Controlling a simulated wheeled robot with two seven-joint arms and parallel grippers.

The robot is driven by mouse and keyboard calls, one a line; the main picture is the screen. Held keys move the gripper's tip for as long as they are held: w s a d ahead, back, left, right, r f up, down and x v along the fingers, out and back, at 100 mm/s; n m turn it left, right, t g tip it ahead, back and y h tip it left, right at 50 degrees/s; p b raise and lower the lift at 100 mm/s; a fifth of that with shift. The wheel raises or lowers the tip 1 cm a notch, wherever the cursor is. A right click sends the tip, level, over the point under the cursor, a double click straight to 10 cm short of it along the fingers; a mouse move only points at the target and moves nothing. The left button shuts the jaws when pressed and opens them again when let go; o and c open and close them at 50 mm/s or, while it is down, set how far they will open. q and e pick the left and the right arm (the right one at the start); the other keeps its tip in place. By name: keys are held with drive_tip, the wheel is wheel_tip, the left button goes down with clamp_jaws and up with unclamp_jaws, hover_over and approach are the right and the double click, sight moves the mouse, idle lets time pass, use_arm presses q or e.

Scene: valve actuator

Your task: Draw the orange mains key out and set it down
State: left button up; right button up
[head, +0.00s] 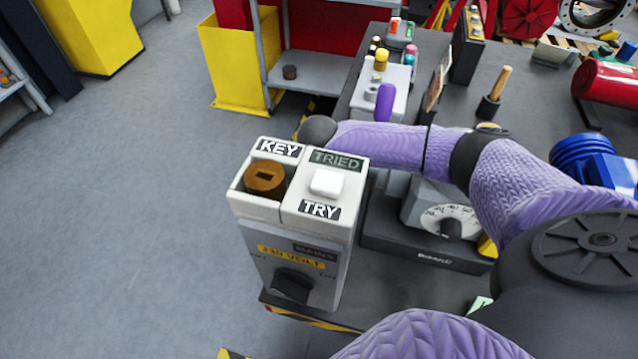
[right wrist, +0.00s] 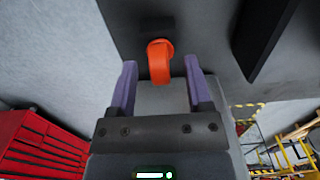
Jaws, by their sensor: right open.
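The orange mains key (right wrist: 159,65) shows in the right wrist view, sticking out from a dark mount on a grey face. My right gripper (right wrist: 160,62) is open, with one purple finger on each side of the key and a visible gap to each. How deep the key lies between the fingers is hard to tell. In the head view the key and the right gripper are hidden. The grey mains box (head: 300,262) there has a black knob (head: 292,285) and a brown slotted round socket (head: 264,178) under the KEY label. My left gripper is out of view.
A white TRY button (head: 327,182) sits beside the socket. My purple arm crosses behind the box. A grey dial unit (head: 440,215) stands right of it on the dark bench. The floor at left is clear.

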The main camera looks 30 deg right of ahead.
wheel_tip(320, 180, up, 9)
drive_tip(key=shift+r+p, duration=0.1)
drive_tip(key=shift+p, duration=1.1)
